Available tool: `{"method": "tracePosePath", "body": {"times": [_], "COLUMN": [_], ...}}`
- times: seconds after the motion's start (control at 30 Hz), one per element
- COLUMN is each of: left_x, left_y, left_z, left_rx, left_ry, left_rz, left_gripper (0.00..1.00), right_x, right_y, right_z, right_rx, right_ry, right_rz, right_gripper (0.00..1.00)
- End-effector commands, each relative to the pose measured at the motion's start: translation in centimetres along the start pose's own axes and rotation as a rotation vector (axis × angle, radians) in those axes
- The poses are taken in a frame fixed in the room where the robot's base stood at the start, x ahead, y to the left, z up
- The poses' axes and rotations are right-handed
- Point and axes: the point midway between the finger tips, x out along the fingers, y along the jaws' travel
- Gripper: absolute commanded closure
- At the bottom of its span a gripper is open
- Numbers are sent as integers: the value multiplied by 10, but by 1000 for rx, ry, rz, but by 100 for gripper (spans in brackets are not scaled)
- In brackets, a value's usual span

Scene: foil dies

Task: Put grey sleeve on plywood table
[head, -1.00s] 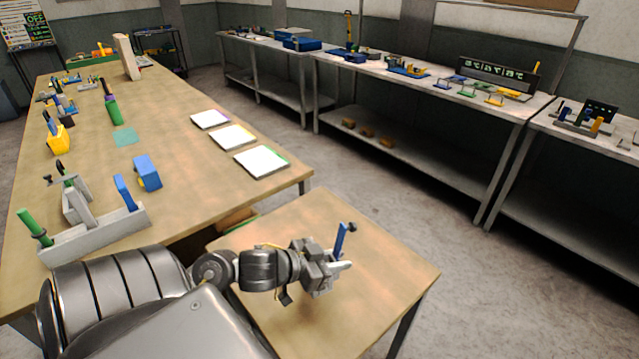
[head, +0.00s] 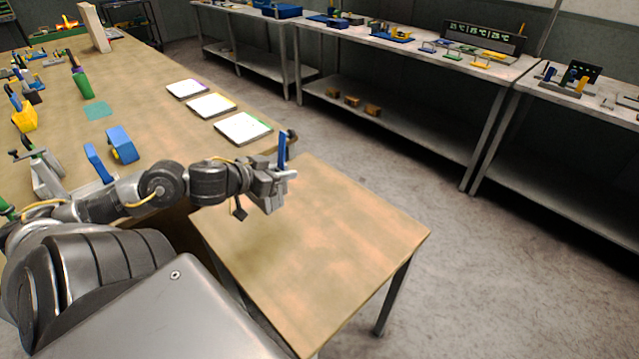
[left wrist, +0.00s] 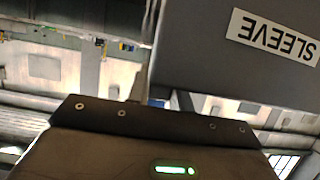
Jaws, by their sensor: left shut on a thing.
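In the left wrist view a large grey block labelled SLEEVE (left wrist: 225,60) fills the upper right, close to the camera, its label upside down. I take it to be the grey sleeve. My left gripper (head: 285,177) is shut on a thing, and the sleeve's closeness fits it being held. In the head view a blue upright bar (head: 282,150) and a dark knob (head: 291,135) show at the fingers; the sleeve cannot be made out clearly there. The gripper is over the far left part of the small plywood-coloured table (head: 350,240), apart from its top. My right gripper is out of view.
The small table's top looks bare. The long bench (head: 155,95) beside it holds a blue block (head: 122,145), white-topped pads (head: 243,128) and a yellow holder (head: 25,117). Side shelves (head: 400,60) stand across the open floor (head: 450,250).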

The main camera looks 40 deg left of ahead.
Motion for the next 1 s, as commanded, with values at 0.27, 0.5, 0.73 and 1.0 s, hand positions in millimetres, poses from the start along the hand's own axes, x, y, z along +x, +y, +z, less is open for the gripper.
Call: {"method": "tracePosePath", "body": {"times": [0.27,0.5,0.73,1.0], "left_x": [46,88,107,121], "left_y": [23,41,50,56], "left_z": [2,25,36,46], "left_rx": [-1,-6,0,-3], "left_ry": [8,3,2,2], "left_rz": [-2,-1,-2,0], "left_gripper": [100,100,100,100], "right_x": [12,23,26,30], "right_y": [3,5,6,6], "right_z": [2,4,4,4], "right_rx": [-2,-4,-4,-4], "right_ry": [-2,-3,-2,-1], "right_rz": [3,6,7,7], "right_gripper": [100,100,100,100]}}
